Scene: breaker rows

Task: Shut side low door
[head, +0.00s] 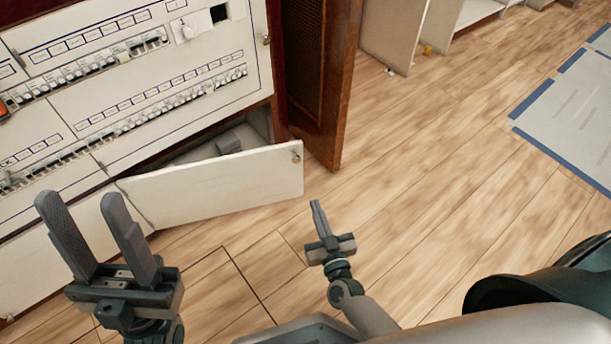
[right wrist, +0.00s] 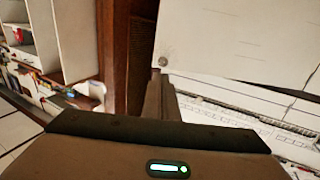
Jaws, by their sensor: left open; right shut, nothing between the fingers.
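The low door (head: 222,187) is a white panel at the bottom right of the breaker cabinet (head: 140,75). It stands partly open, swung out from its left edge, with a small round knob (head: 296,157) near its free upper corner. In the right wrist view the door (right wrist: 240,45) fills the upper right, with the knob (right wrist: 163,61) at its corner. My right gripper (head: 316,207) is shut and empty, just below and right of the door's free end in the head view. Its fingers (right wrist: 160,95) show near the knob; contact cannot be told. My left gripper (head: 88,225) is open and empty, in front of the cabinet's lower left.
A tall brown wooden door (head: 325,75) stands open right of the low door. Inside the low opening is a grey object (head: 229,143). White shelving (head: 395,35) stands at the back. The wooden floor (head: 430,160) to the right is clear, up to a blue-edged mat (head: 570,115).

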